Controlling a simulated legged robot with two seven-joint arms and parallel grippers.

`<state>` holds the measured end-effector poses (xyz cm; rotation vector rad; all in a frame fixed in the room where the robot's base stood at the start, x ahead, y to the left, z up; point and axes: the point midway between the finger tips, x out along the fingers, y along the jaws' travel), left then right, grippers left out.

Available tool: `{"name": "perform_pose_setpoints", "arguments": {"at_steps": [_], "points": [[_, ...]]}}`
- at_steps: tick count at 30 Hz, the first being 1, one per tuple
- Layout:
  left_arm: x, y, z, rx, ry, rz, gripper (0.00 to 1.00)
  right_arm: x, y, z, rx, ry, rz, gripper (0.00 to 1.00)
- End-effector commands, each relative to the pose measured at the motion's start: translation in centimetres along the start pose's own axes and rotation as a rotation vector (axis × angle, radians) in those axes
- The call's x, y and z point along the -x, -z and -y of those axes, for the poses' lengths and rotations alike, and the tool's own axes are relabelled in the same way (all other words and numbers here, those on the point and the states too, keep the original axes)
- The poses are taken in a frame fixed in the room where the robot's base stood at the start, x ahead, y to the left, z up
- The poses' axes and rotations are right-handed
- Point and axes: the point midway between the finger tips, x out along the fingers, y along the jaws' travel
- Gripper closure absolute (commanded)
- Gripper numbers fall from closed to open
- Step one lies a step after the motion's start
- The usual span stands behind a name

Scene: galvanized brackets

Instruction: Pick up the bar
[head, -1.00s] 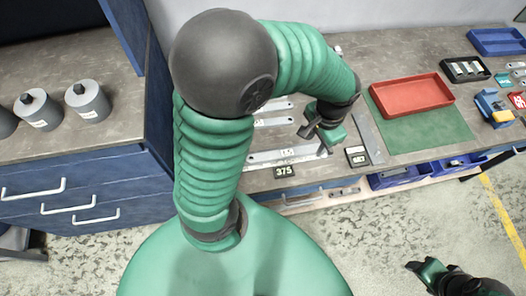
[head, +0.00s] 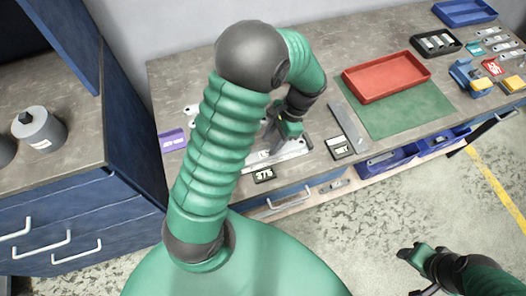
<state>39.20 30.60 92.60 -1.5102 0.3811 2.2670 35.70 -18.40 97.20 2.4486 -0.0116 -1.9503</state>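A flat galvanized bar (head: 292,151) lies on the grey workbench near its front edge, behind a black label reading 375 (head: 264,175). My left arm hides part of it. My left gripper (head: 277,137) points down over this bar, close to it; whether they touch is unclear. Its fingers are small and partly hidden, so their opening does not show. Another flat metal bar (head: 347,128) lies to the right, beside a second black label (head: 339,148). My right gripper (head: 408,262) is low at the right, over the floor and away from the bench.
A purple label (head: 172,140) is left of my arm. Blue bins (head: 388,160) sit below the front edge. A blue drawer cabinet (head: 70,215) with grey cylinders stands at the left.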

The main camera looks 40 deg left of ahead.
Motion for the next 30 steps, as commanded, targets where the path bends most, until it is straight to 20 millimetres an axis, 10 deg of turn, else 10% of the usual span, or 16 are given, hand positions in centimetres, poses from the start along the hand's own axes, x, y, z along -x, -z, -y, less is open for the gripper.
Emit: {"name": "perform_pose_setpoints", "arguments": {"at_steps": [14, 25, 30], "points": [[-4.5, 0.1, 0.7, -0.002, -0.006, -0.003, 0.51, 0.1, 0.0, 0.0, -0.001, 0.000, 0.000, 0.46], [-4.7, -0.1, 0.9, 0.001, -0.004, 0.003, 0.99, 0.0, 0.0, 0.0, -0.001, 0.000, 0.000, 0.46], [-4.7, -0.1, 1.1, 0.000, -0.007, 0.000, 1.00, 0.0, 0.0, 0.0, -0.001, 0.000, 0.000, 0.46]]}}
